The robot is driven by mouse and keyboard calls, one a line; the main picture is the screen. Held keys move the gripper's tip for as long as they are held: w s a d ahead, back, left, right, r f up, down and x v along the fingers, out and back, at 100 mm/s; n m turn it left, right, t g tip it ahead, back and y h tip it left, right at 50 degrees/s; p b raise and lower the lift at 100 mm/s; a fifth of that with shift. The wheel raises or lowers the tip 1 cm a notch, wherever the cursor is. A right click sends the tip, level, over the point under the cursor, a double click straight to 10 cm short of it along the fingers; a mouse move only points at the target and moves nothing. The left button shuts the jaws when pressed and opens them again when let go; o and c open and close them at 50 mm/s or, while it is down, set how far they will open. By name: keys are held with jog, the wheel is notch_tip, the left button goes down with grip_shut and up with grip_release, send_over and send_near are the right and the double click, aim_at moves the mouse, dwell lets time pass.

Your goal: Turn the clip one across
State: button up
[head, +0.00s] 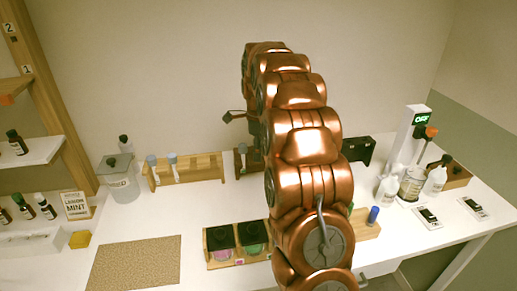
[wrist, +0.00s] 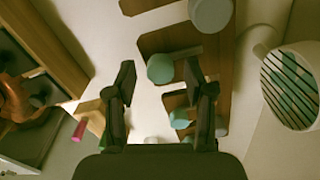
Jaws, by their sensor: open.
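I cannot tell for sure which thing is the clip. An orange piece (head: 431,132) sits on the side of a white post (head: 405,135) with a green sign, at the right of the table. My gripper (head: 234,117) shows only in part in the head view, left of my arm and above the back of the table. A wooden rack (wrist: 217,60) with teal-capped vials (wrist: 160,68) lies beyond and beside the right finger. My arm hides the middle of the table.
A wooden rack with vials (head: 185,170) stands at the back left beside a lidded jar (head: 121,180). A tray with two dark-lidded jars (head: 237,240) is at front centre. White bottles (head: 388,188) stand at right. The tan mat (head: 135,262) is bare.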

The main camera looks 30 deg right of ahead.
grip_shut()
dwell(0.5)
jog(key=shift+f+n+b, duration=0.15)
jog(key=shift+n+b, duration=0.15)
jog(key=shift+b, duration=0.05)
jog(key=shift+f+n+b, duration=0.1)
jog(key=shift+n+b, duration=0.8)
jog(key=n+b, duration=0.3)
jog(key=n, duration=0.2)
jog(key=n+b, duration=0.1)
jog(key=n, duration=0.4)
jog(key=shift+n+b, duration=0.35)
jog(key=shift+n, duration=0.05)
jog(key=n, duration=0.4)
jog(key=shift+n, duration=0.3)
